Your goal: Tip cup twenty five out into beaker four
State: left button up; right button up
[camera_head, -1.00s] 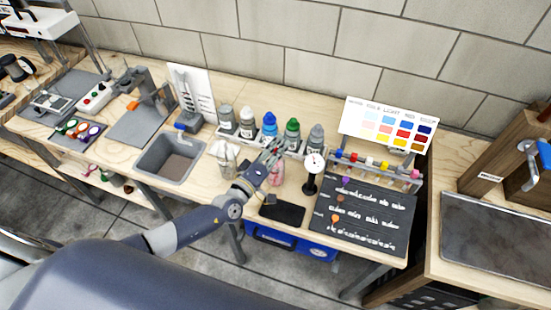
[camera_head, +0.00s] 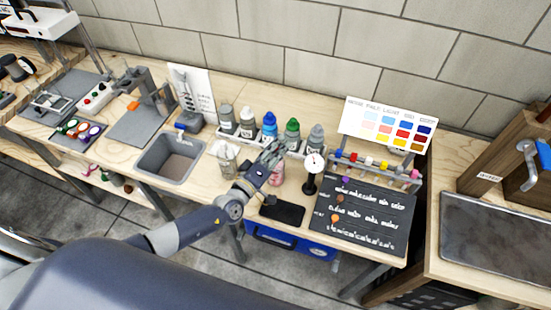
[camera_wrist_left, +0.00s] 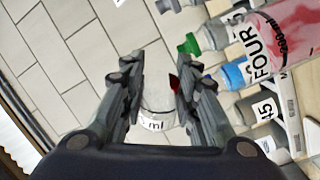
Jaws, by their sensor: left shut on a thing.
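My left gripper (camera_head: 274,154) is above the middle of the bench, and its fingers (camera_wrist_left: 157,90) are shut on a small clear cup (camera_wrist_left: 155,122) in the left wrist view. Beaker four (camera_wrist_left: 283,42), marked "FOUR", holds pink-red liquid beside the gripper. In the head view the beaker (camera_head: 277,174) stands on the bench just below the gripper, partly hidden by it. My right gripper is out of view.
Several capped bottles (camera_head: 269,126) stand in a row behind the gripper. A dial gauge on a stand (camera_head: 312,168) and a dark written board (camera_head: 362,217) are to the right. A grey bin (camera_head: 170,158) and a clear container (camera_head: 227,156) are to the left. A black pad (camera_head: 282,213) lies in front.

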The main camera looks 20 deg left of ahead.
pick_arm(q)
jog(key=shift+d+m+p, duration=0.2)
jog(key=shift+m+p, duration=0.25)
jog(key=shift+m, duration=0.55)
dwell(1.2)
jog(key=shift+f, duration=0.1)
dwell(0.8)
